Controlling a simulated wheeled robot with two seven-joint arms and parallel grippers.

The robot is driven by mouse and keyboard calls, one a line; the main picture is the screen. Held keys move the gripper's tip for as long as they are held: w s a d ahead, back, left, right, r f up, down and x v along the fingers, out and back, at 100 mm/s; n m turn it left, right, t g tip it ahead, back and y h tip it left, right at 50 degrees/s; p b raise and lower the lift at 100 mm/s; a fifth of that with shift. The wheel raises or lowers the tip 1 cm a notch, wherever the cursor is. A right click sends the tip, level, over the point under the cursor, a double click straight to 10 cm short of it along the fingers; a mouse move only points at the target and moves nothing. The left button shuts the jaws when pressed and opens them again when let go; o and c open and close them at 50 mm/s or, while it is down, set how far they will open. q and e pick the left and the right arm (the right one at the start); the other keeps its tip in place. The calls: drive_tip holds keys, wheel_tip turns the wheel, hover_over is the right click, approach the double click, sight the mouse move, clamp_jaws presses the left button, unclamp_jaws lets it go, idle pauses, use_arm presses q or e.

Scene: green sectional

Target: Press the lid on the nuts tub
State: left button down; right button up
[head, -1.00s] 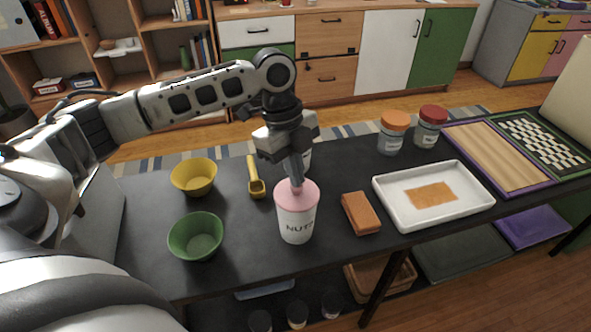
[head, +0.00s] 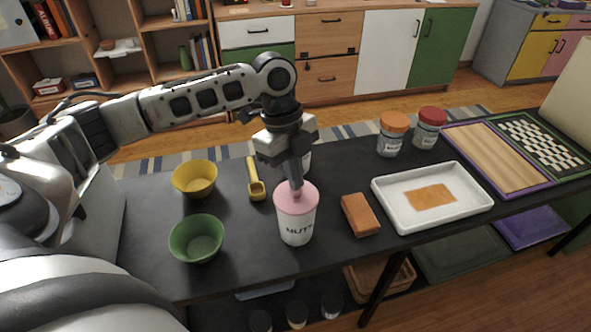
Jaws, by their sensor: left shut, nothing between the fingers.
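The nuts tub (head: 297,227) is a white tub marked "NUTS", upright near the front edge of the black table. Its pink lid (head: 307,201) lies on top and looks level. My left gripper (head: 296,190) points down from above. Its fingers are shut and empty, with the tips at the middle of the lid, seemingly touching it. Whether the lid is seated all round cannot be told. My right gripper is not in view.
A yellow bowl (head: 194,180), a green bowl (head: 196,239) and a yellow scoop (head: 255,183) stand left of the tub. An orange-brown block (head: 360,214) and a white tray (head: 388,211) lie right. Jars with orange (head: 394,122) and red (head: 433,114) lids stand behind. A partly hidden white container is behind my gripper.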

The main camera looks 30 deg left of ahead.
use_arm(q)
drive_tip(key=shift+r+p, duration=1.05)
drive_tip(key=shift+r, duration=0.1)
drive_tip(key=shift+r+p, duration=0.85)
drive_tip(key=shift+r, duration=1.3)
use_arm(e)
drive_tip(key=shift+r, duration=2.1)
use_arm(q)
drive_tip(key=shift+w, duration=0.1)
drive_tip(key=s+d+f+n+t+h, duration=0.1)
drive_tip(key=s+d+f+n+t, duration=0.2)
drive_tip(key=s+d+f+n, duration=0.7)
drive_tip(key=s+a+f+n+t+y, duration=0.1)
drive_tip(key=s+a+f+n+y, duration=0.2)
drive_tip(key=s+n, duration=0.5)
drive_tip(key=w+d+f+t+h, duration=0.1)
drive_tip(key=w+f+t, duration=0.1)
drive_tip(key=f, duration=0.3)
drive_tip(key=w+d+f+t, duration=0.2)
drive_tip(key=w+f+t, duration=0.1)
drive_tip(key=f+t, duration=0.1)
drive_tip(key=shift+d+f+t+h, duration=0.3)
drive_tip(key=shift+f+h, duration=0.1)
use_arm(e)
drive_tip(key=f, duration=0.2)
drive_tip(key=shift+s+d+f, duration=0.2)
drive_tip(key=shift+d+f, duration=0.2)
